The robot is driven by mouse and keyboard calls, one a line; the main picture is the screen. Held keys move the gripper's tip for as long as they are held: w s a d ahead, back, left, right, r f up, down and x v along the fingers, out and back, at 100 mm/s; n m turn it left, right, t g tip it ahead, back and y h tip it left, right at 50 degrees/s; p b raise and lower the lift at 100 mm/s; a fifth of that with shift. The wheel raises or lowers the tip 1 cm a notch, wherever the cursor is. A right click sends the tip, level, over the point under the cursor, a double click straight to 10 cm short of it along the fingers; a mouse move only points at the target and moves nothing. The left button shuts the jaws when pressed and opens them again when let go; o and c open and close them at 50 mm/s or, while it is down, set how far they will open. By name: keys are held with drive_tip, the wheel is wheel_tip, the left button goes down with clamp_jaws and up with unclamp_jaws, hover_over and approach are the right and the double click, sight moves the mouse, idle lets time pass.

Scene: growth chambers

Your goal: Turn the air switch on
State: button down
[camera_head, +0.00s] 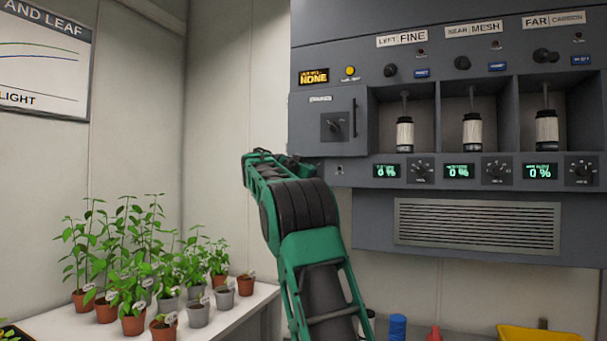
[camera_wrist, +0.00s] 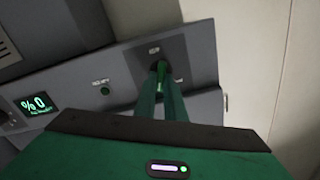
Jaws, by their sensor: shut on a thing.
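My gripper (camera_wrist: 161,80) is shut on a small switch (camera_wrist: 157,66) on a dark plate at the cabinet's lower edge, in the upside-down wrist view. The fingertips cover most of the switch, so its position cannot be told. A small label beside it is too blurred to read. In the head view my arm's end reaches the lower left corner of the grey cabinet (camera_head: 370,230) and hides the switch and fingertips. A yellow lamp (camera_head: 350,71) and a display reading NONE (camera_head: 313,77) are above.
A door panel with a dark knob (camera_head: 334,126) and handle is just above my gripper. Three bays with canisters (camera_head: 404,134) and 0 % displays (camera_head: 387,171) are to the right. Potted plants (camera_head: 133,320) stand on a white table at the lower left.

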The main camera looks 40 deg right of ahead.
drive_tip(key=shift+w+a+f+m, duration=0.1)
drive_tip(key=shift+f+m, duration=0.1)
drive_tip(key=shift+m, duration=0.8)
drive_tip(key=shift+w+f+m, duration=0.1)
drive_tip(key=shift+f+m, duration=0.1)
drive_tip(key=shift+m, duration=0.8)
drive_tip(key=c, duration=1.9)
unclamp_jaws()
drive_tip(key=shift+o, duration=0.3)
drive_tip(key=shift+s+r, duration=0.15)
drive_tip(key=v, duration=1)
drive_tip(key=shift+a, duration=0.3)
drive_tip(key=shift+s, duration=0.15)
